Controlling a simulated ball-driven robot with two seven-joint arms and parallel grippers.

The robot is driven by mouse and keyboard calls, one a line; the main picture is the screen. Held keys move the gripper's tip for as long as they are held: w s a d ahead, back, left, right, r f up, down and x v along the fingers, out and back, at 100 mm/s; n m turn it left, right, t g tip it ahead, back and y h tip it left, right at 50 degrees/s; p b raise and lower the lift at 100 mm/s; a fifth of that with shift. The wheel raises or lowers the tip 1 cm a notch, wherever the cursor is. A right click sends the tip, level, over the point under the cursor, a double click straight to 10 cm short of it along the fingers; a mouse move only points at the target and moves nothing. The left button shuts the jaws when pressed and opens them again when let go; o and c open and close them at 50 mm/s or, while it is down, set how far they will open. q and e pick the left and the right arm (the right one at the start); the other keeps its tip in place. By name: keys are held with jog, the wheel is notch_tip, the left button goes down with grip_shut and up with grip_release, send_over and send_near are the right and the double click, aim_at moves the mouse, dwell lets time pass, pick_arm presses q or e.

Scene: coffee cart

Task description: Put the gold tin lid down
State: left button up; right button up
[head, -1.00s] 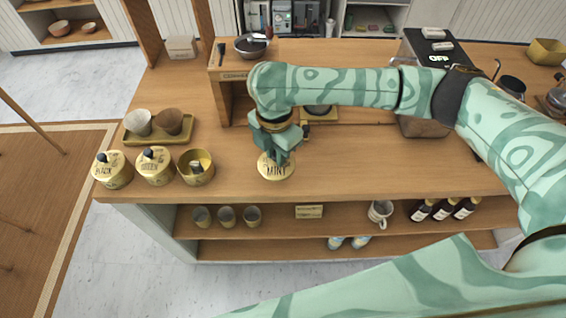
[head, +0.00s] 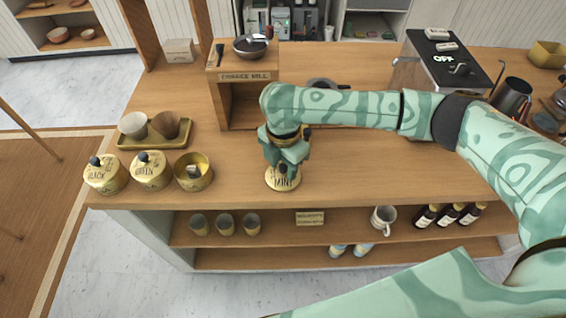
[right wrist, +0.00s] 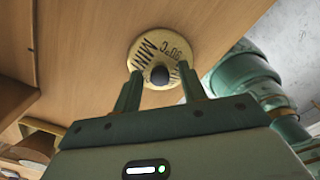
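The gold tin lid (head: 284,184), marked MINT, appears to lie flat on the wooden counter, close to its front edge. In the right wrist view the lid (right wrist: 147,45) shows its lettering and a dark round knob (right wrist: 160,76). My right gripper (right wrist: 160,85) is open, with one finger on each side of the knob and gaps between. In the head view the right gripper (head: 287,167) is over the lid and hides part of it. An open gold tin (head: 193,180) stands to the left, with something pale inside. My left gripper is not in view.
Lidded gold tins, black (head: 105,178) and green (head: 151,175), stand left of the open tin. Behind them is a tray (head: 157,146) with two cups. The coffee mill stand (head: 243,77) is behind my gripper. Counter right of the lid is clear.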

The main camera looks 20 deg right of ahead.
aim_at(283, 167)
notch_tip(283, 167, up, 12)
jog(key=p, duration=0.4)
jog(key=shift+r+p, duration=0.15)
jog(key=shift+p, duration=0.15)
